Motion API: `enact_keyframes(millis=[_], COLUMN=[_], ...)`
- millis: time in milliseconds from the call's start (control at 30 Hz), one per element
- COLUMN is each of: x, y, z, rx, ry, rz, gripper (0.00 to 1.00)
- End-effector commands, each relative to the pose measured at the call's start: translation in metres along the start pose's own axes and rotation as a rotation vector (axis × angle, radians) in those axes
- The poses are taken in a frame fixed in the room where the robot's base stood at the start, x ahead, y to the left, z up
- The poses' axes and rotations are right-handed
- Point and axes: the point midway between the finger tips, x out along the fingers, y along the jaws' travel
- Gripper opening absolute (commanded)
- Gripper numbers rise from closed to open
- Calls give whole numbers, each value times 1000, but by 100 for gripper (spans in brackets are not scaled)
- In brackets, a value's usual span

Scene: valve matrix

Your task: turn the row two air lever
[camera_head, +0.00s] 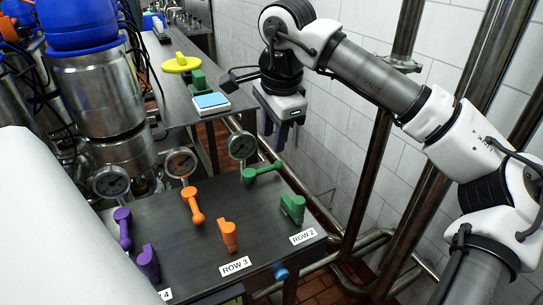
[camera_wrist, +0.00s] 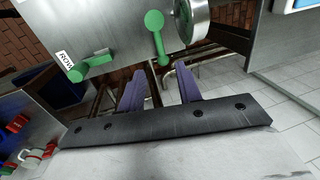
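Row two has two green levers on the dark panel at its right end. One is a long green lever with a round knob (camera_head: 262,172), next to a gauge; it also shows in the wrist view (camera_wrist: 157,36). The other is a short, thick green handle (camera_head: 293,207) by the "ROW 2" label (camera_head: 303,236); it also shows in the wrist view (camera_wrist: 90,68). I cannot tell which is the air lever. My gripper (camera_head: 276,134) hangs above and behind the panel's right end, apart from both levers. In the wrist view its purple fingers (camera_wrist: 160,74) are spread and empty.
Orange levers (camera_head: 193,204) stand at the "ROW 3" label (camera_head: 235,266), purple ones (camera_head: 123,228) further left. Gauges (camera_head: 241,145) line the panel's far edge. A table with a blue-topped box (camera_head: 211,102) stands behind. Pipes (camera_head: 372,165) and a tiled wall bound the right side.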

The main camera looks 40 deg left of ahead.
Motion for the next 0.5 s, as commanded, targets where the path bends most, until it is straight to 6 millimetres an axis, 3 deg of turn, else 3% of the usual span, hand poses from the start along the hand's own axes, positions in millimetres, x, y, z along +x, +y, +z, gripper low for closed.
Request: enact_keyframes(millis=[300, 500], x=[60, 79], y=[0, 0], z=[0, 0], rx=[0, 0], ry=[-4, -2], rz=[1, 0], gripper=[34, 34])
